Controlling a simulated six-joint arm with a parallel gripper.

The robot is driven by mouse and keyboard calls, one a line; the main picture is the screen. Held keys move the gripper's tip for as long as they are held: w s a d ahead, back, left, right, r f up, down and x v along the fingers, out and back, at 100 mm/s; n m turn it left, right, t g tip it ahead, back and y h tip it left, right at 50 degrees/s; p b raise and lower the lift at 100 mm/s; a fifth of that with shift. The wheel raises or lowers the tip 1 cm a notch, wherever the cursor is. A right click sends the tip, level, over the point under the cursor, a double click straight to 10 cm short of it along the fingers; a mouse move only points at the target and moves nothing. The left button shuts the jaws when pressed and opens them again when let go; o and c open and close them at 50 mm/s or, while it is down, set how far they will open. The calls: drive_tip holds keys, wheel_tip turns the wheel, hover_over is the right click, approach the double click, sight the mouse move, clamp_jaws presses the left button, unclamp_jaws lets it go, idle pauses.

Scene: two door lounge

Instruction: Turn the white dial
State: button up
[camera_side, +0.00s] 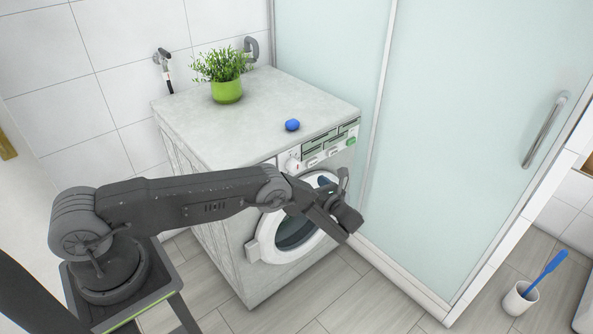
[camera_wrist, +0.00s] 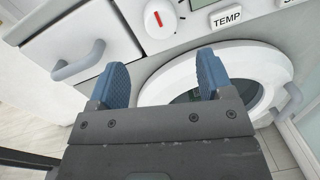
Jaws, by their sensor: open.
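The white dial (camera_wrist: 160,19) is on the front panel of the washing machine, with a red mark that runs nearly upright, its top tilted a little left. In the side view the dial (camera_side: 292,165) shows at the left part of the panel. My gripper (camera_wrist: 160,75) is open and empty, its two blue fingers spread apart. The dial lies ahead of the gap between the fingers, and neither finger touches it. In the side view my gripper hangs in front of the round door (camera_side: 283,243), below the panel; its fingertips are hard to make out there.
A TEMP button (camera_wrist: 227,17) sits right of the dial. A drawer with a grey handle (camera_wrist: 79,60) is at its left. A blue object (camera_side: 292,125) and a potted plant (camera_side: 227,91) stand on the machine's top. A glass shower panel (camera_side: 460,130) rises to the right.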

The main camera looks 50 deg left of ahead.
sight(297, 170)
drive_tip(key=a, duration=0.9)
drive_tip(key=shift+w, duration=0.4)
drive_tip(key=shift+c, duration=0.3)
drive_tip(key=c, duration=0.9)
drive_tip(key=shift+o, duration=0.2)
